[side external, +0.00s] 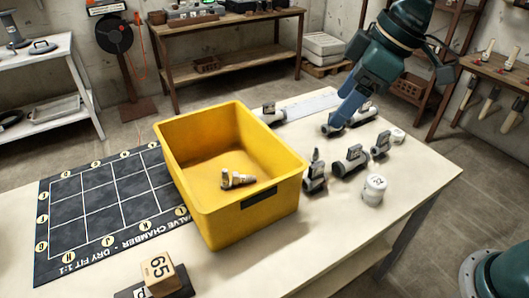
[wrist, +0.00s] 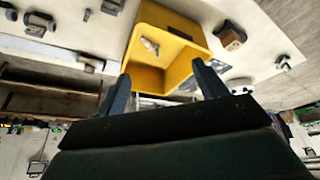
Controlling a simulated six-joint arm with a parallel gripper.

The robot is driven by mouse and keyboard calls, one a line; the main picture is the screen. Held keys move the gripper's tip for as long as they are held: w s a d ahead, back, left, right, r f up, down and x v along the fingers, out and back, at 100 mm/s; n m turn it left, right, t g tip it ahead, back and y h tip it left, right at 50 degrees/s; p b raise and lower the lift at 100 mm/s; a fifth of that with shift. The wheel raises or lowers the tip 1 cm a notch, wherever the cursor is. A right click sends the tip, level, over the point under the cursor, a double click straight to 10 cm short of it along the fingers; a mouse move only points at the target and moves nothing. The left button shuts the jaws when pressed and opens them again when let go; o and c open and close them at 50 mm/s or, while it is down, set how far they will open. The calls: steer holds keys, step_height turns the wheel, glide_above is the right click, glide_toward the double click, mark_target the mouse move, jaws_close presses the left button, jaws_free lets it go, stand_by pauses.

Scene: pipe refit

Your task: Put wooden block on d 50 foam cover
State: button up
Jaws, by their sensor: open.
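A wooden block (side external: 160,272) marked 65 is at the near left of the table in the side external view. It rests on or against a dark flat piece (side external: 128,294) with a partly cut-off white label. The block also shows in the wrist view (wrist: 231,36), at the right. I cannot read any piece as the d 50 foam cover. My gripper (side external: 336,124) is over the far right part of the table, among grey pipe fittings, far from the block.
A yellow crate (side external: 281,202) with a metal fitting (side external: 237,179) inside stands mid-table, between my gripper and the block. Several grey fittings (side external: 351,160) and a white capped cylinder (side external: 375,190) stand right of it. A dark grid mat (side external: 92,212) lies left.

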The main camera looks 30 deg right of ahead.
steer(key=s+d+f+m+t+h, duration=0.1)
steer(key=s+d+f+m+h, duration=0.1)
steer(key=s+d+m, duration=0.6)
steer(key=s+d, duration=0.7)
steer(key=s, duration=0.2)
steer(key=shift+f+t+h, duration=0.25)
steer(key=shift+t+h, duration=0.05)
steer(key=shift+w, duration=0.1)
stand_by(0.3)
